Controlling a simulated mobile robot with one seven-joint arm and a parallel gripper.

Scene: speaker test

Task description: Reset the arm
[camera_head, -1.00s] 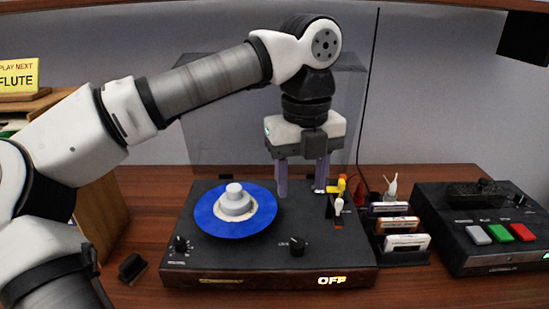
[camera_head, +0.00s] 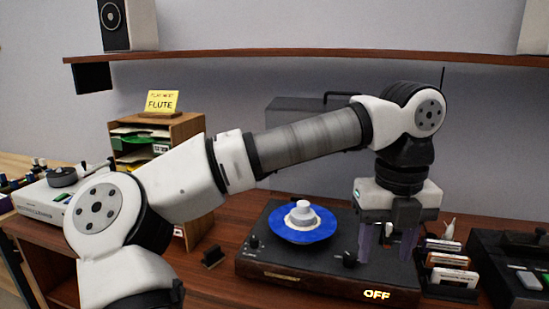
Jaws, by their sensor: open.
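My gripper (camera_head: 387,246) hangs at the end of my arm with its two purple-grey fingers pointing down, apart and with nothing seen between them. It is over the right part of the black turntable (camera_head: 300,271), and its fingers hide part of the deck there. My arm reaches across from the lower left, raised above the counter. A blue record (camera_head: 289,231) with a white-grey knob-like piece (camera_head: 302,213) at its centre lies on the turntable. The turntable's front shows a lit "OFF" (camera_head: 377,295).
A rack of cartridges (camera_head: 447,274) stands just right of the gripper, with a dark button console (camera_head: 515,270) beyond. A wooden sorter (camera_head: 186,130) bears a yellow "FLUTE" sign (camera_head: 162,101). A wall shelf (camera_head: 300,56) runs above the arm. Another deck (camera_head: 50,196) is at far left.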

